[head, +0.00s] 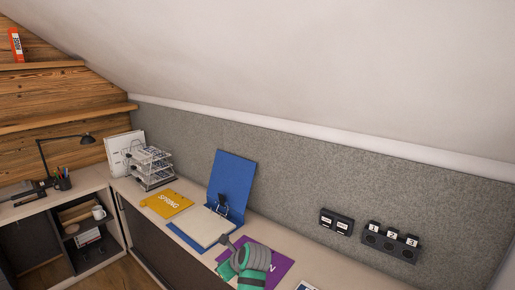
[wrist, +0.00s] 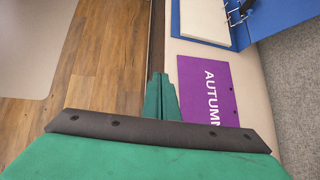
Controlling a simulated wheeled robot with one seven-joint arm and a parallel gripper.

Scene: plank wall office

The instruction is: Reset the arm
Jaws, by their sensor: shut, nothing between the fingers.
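My gripper (wrist: 160,80) shows in the wrist view with its two green fingers together and nothing between them. It is over the front edge of the counter, left of a purple sheet (wrist: 205,82) marked AUTUMN. In the head view, part of my grey and green arm (head: 255,258) shows at the bottom middle and covers part of the purple sheet (head: 284,252). My fingertips cannot be made out clearly there.
An open blue binder (head: 231,178) lies on the counter (head: 335,270), with a yellow SPRING sheet (head: 165,203) to its left. A wire tray rack (head: 151,164) stands farther left. Numbered holders (head: 391,243) are on the grey panel. Wooden floor (wrist: 105,60) lies beside the counter.

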